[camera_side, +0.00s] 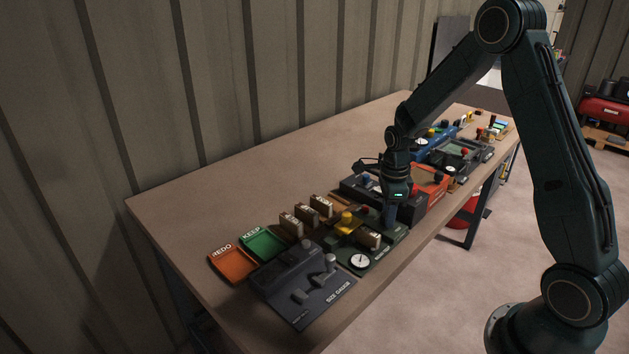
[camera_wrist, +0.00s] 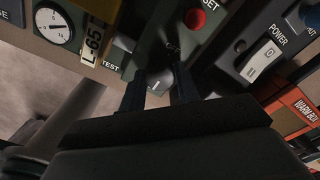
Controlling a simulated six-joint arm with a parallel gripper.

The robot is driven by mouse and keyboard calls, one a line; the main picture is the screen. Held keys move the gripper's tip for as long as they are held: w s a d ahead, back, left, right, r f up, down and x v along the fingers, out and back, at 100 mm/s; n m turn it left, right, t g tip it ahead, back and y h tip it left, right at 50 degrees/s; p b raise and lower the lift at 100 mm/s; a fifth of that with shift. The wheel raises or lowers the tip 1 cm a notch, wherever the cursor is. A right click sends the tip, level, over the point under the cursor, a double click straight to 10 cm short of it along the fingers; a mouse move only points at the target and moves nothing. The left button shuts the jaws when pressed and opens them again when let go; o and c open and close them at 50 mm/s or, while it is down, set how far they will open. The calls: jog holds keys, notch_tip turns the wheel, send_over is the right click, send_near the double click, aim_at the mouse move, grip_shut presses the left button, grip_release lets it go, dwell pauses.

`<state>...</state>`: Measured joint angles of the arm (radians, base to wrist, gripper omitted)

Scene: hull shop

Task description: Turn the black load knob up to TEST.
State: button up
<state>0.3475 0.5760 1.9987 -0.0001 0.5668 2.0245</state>
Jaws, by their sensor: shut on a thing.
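My gripper (camera_side: 390,217) points down at the dark green panel (camera_side: 382,252) near the table's front edge. In the wrist view its two dark fingers (camera_wrist: 156,88) are shut on the black load knob (camera_wrist: 160,76), which is mostly hidden between them. The knob's pointer direction cannot be made out. The white word TEST (camera_wrist: 110,66) is printed on the panel left of the knob. A round white dial (camera_wrist: 52,22) sits farther left, and it also shows in the side view (camera_side: 360,261). The knob is hidden by my gripper in the side view.
An L-65 tagged block (camera_wrist: 94,40) stands between dial and knob. A red button (camera_wrist: 195,18) lies above the knob in the wrist view. A POWER switch (camera_wrist: 262,60) is to the right. The size gauge (camera_side: 302,285) and two trays (camera_side: 233,264) stand left of the panel.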

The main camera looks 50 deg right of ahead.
jog(key=o, duration=1)
jog(key=shift+r, duration=0.15)
notch_tip(320, 180, up, 14)
jog(key=shift+f, duration=0.2)
